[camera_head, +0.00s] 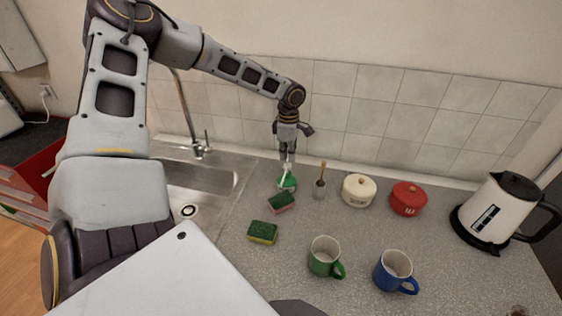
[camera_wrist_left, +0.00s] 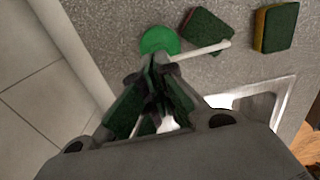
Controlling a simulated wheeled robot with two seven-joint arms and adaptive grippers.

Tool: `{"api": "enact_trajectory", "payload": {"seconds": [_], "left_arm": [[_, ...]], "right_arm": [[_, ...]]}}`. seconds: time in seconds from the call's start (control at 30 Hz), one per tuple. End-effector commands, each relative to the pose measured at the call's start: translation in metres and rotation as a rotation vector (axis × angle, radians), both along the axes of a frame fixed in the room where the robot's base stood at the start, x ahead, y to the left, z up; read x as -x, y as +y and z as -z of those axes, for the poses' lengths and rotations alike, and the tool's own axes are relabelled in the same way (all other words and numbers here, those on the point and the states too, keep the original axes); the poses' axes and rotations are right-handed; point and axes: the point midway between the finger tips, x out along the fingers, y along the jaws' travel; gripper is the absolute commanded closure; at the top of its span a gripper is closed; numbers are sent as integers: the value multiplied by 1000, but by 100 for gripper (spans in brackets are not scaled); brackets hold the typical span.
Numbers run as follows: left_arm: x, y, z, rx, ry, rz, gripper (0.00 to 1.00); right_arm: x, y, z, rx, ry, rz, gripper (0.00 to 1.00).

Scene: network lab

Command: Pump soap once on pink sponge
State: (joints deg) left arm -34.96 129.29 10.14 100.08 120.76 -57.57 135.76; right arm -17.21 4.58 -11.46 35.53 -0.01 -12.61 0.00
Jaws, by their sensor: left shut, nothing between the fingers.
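The soap dispenser (camera_head: 288,183) is green with a white pump and stands on the counter near the wall; it also shows in the left wrist view (camera_wrist_left: 160,40). Its white spout (camera_wrist_left: 203,50) extends over the pink sponge's near edge in that view. The pink sponge (camera_head: 281,203), with a green top, lies just in front of the dispenser; it also shows in the left wrist view (camera_wrist_left: 206,29). My left gripper (camera_head: 287,158) points down, shut and empty, right above the pump head. Its fingers hide the pump top; I cannot tell whether they touch it. My right gripper is out of view.
A yellow sponge (camera_head: 262,233) with a green top lies nearer. The sink (camera_head: 200,177) is left. A brush (camera_head: 320,183), cream pot (camera_head: 358,190), red pot (camera_head: 408,199) and kettle (camera_head: 497,212) stand to the right. A green mug (camera_head: 324,257) and blue mug (camera_head: 394,270) stand in front.

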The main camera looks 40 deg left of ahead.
Motion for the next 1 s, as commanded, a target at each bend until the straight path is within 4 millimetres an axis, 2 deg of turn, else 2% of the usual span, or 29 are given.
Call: {"api": "enact_trajectory", "payload": {"seconds": [0.37,1.0], "left_arm": [[0,0,1,0,0,0,100],[0,0,14,1,0,0,100]], "right_arm": [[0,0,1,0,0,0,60],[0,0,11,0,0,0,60]]}}
